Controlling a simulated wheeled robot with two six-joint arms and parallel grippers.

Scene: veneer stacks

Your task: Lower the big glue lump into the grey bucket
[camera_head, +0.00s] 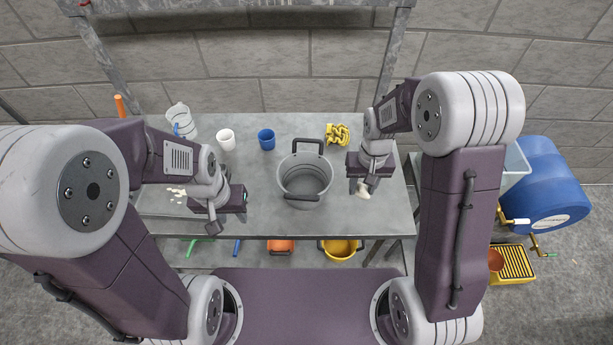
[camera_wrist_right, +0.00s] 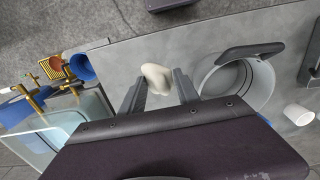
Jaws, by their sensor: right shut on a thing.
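The big glue lump (camera_head: 363,194) is cream-white and rounded. In the right wrist view the lump (camera_wrist_right: 157,78) sits between the fingertips of my right gripper (camera_wrist_right: 160,88), which is shut on it. In the head view my right gripper (camera_head: 364,186) is to the right of the grey bucket (camera_head: 305,184), with the lump outside the bucket. The bucket stands upright on the table, with dark handles and an open top; it also shows in the right wrist view (camera_wrist_right: 208,72). My left gripper (camera_head: 214,218) is over the table's left front; its finger opening is unclear.
The grey table (camera_head: 262,218) also holds a white cup (camera_head: 226,139), a blue cup (camera_head: 266,139), a clear jug (camera_head: 181,121) and yellow gloves (camera_head: 337,134). Small white pieces (camera_head: 177,191) lie at left. A blue drum (camera_head: 548,190) stands off the right side.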

